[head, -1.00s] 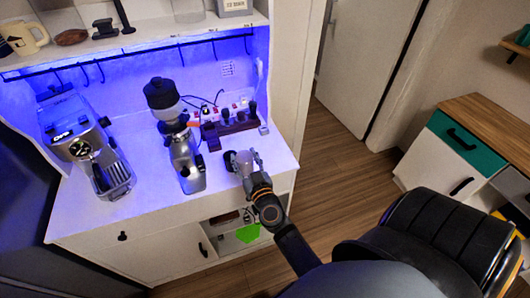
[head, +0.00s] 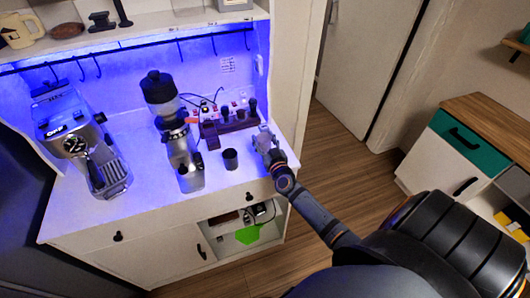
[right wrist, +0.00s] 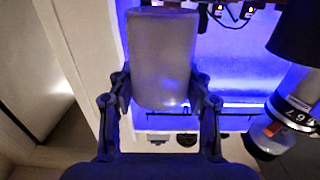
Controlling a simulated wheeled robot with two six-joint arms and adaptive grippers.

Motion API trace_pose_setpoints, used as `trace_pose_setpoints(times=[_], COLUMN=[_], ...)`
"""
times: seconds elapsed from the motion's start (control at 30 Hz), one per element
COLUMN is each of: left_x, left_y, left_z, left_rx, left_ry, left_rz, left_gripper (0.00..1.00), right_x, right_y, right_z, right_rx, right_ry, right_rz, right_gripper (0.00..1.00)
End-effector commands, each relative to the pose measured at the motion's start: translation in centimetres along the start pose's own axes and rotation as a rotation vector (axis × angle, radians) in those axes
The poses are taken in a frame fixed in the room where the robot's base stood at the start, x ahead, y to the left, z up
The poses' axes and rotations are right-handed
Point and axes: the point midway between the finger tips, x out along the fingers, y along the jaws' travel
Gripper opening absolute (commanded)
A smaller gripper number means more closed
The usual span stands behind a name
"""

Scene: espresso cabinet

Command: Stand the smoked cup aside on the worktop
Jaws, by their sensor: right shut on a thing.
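The smoked cup is greyish and see-through, and it shows upright and large in the right wrist view (right wrist: 162,55). My right gripper (right wrist: 160,100) has one finger on each side of it and is shut on it. In the head view my right gripper (head: 264,140) is over the right end of the worktop (head: 215,180), and the cup is mostly hidden by the fingers. I cannot tell whether the cup's base touches the worktop. My left gripper is not in view.
A dark cup (head: 230,159) stands left of my right gripper. The grinder (head: 184,160) and espresso machine (head: 85,150) stand further left. A dark rack (head: 228,127) of tools is behind. The worktop's front is bare between the grinder and the dark cup.

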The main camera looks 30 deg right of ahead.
Motion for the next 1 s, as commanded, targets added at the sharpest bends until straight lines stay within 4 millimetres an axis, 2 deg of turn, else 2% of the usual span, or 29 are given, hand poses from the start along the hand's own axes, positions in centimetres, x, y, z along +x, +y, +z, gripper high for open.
trace_pose_setpoints(times=[0.2, 0.43, 0.67, 0.83, 0.87, 1.0], left_x=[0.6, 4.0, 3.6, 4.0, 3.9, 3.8], left_y=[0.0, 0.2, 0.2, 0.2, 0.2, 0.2], left_z=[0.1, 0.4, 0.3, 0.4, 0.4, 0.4], left_rx=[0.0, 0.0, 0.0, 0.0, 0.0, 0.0], left_ry=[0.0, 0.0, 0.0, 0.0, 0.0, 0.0], left_rz=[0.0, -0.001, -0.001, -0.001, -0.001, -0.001], left_gripper=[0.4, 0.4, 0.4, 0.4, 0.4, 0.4], right_x=[0.4, 0.8, 0.8, 0.8, 0.8, 0.8], right_y=[0.3, 0.7, 0.7, 0.7, 0.7, 0.7], right_z=[0.6, 4.5, 4.2, 4.7, 4.5, 4.5], right_rx=[-0.001, -0.001, 0.0, -0.001, -0.001, -0.001], right_ry=[0.001, 0.0, 0.0, 0.0, 0.0, 0.0], right_rz=[0.0, 0.0, -0.001, -0.001, -0.001, -0.001], right_gripper=[0.18, 0.18, 0.18, 0.18, 0.54, 0.72])
